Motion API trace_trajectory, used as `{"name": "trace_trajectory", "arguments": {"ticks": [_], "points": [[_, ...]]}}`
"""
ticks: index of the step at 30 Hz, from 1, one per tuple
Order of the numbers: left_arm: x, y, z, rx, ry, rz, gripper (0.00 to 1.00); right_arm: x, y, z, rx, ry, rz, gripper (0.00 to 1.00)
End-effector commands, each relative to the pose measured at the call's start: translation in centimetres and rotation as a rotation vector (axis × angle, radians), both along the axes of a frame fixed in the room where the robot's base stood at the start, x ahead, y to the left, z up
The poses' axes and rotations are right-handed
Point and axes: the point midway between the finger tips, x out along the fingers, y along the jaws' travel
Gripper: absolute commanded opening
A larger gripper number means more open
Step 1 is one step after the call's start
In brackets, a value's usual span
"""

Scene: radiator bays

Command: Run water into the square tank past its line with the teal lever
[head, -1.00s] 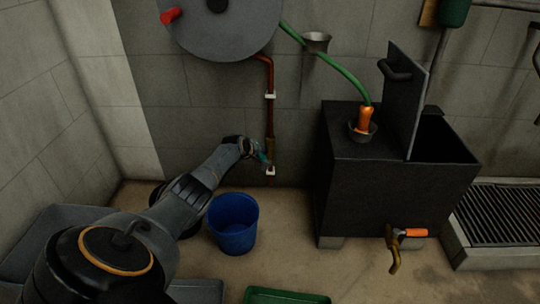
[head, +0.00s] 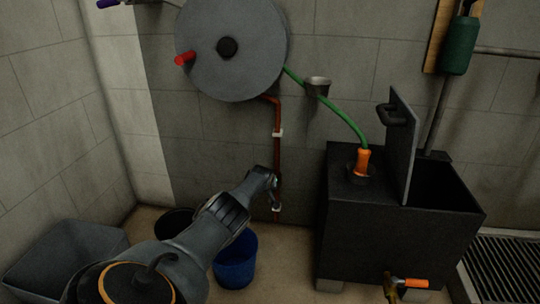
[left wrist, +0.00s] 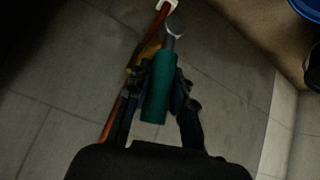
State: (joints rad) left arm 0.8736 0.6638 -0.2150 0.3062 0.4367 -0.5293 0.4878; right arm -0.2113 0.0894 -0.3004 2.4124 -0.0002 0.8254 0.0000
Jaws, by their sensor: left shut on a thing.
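The square tank (head: 395,225) is a dark box at the right with its lid (head: 402,150) standing up. Its inside is dark; I cannot see a line or water level. A green hose (head: 340,112) ends in an orange nozzle (head: 362,162) in a collar on the tank's top. The teal lever (left wrist: 159,92) sits beside the copper pipe (left wrist: 110,122) on the wall. My left gripper (left wrist: 160,98) is shut on its grip; in the head view the gripper (head: 270,182) mostly hides the lever. My right gripper is not in view.
A hose reel (head: 235,70) with a red knob hangs above. A blue bucket (head: 236,262) and a grey tub (head: 60,262) stand on the floor. A tap with an orange handle (head: 412,283) is low on the tank. A floor grate (head: 510,270) lies at the right.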

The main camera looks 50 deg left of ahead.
Motion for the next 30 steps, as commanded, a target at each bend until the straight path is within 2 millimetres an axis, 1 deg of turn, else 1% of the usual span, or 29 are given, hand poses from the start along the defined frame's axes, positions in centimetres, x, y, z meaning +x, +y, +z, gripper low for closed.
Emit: {"name": "trace_trajectory", "arguments": {"ticks": [6,7,10,22,30], "points": [[0.0,-0.1,-0.2,-0.003,0.002,-0.001,0.0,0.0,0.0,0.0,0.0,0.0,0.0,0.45],[0.0,-0.1,-0.2,-0.003,0.002,-0.001,0.27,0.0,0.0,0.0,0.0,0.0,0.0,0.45],[0.0,-0.1,-0.2,-0.002,0.002,-0.001,0.47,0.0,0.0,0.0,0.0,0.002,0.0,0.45],[-0.1,0.0,0.0,-0.001,0.0,0.001,0.47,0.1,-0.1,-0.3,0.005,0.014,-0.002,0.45],[-0.7,-0.2,1.0,0.001,-0.003,0.001,0.47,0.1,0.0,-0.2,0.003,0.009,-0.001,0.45]]}}
